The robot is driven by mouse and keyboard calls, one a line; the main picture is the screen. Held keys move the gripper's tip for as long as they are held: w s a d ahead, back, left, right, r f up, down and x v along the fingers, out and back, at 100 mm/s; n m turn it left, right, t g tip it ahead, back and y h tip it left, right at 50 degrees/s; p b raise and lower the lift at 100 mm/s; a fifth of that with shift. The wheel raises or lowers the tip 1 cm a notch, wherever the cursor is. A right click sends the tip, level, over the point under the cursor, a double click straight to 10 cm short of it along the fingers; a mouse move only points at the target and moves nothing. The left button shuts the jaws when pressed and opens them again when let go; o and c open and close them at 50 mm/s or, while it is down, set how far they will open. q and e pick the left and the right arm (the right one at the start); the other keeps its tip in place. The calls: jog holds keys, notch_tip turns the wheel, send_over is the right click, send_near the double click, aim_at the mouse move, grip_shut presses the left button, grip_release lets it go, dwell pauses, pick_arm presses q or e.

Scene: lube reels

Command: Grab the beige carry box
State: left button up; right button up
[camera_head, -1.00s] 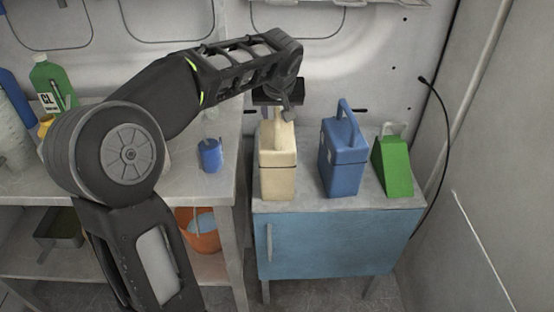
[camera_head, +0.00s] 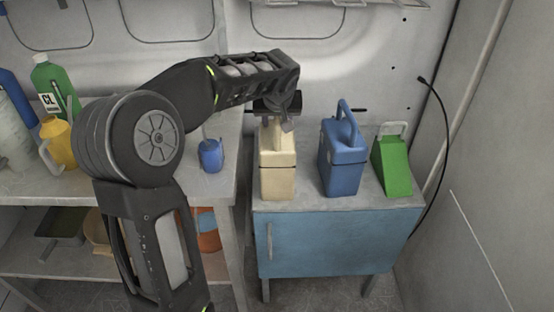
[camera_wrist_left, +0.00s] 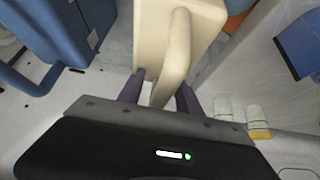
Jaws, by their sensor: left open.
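The beige carry box (camera_head: 278,174) stands upright on top of the blue cabinet, at its left end. It also shows in the left wrist view (camera_wrist_left: 152,35), with its handle (camera_wrist_left: 178,60) pointing toward the gripper. My left gripper (camera_head: 283,124) is at the top of the box in the head view and partly covers its handle. In the left wrist view the two fingers of my left gripper (camera_wrist_left: 160,90) are open, one on each side of the handle. Contact with the handle cannot be told. My right gripper does not show.
A blue carry box (camera_head: 343,160) and a green container (camera_head: 393,168) stand right of the beige box on the blue cabinet (camera_head: 335,243). A shelf on the left holds a small blue can (camera_head: 210,155), a yellow jug (camera_head: 60,143) and a green bottle (camera_head: 50,85). A wall stands behind.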

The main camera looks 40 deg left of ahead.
pick_arm(q)
jog(key=shift+c, duration=0.4)
grip_shut()
jog(key=shift+r, duration=0.1)
dwell(0.9)
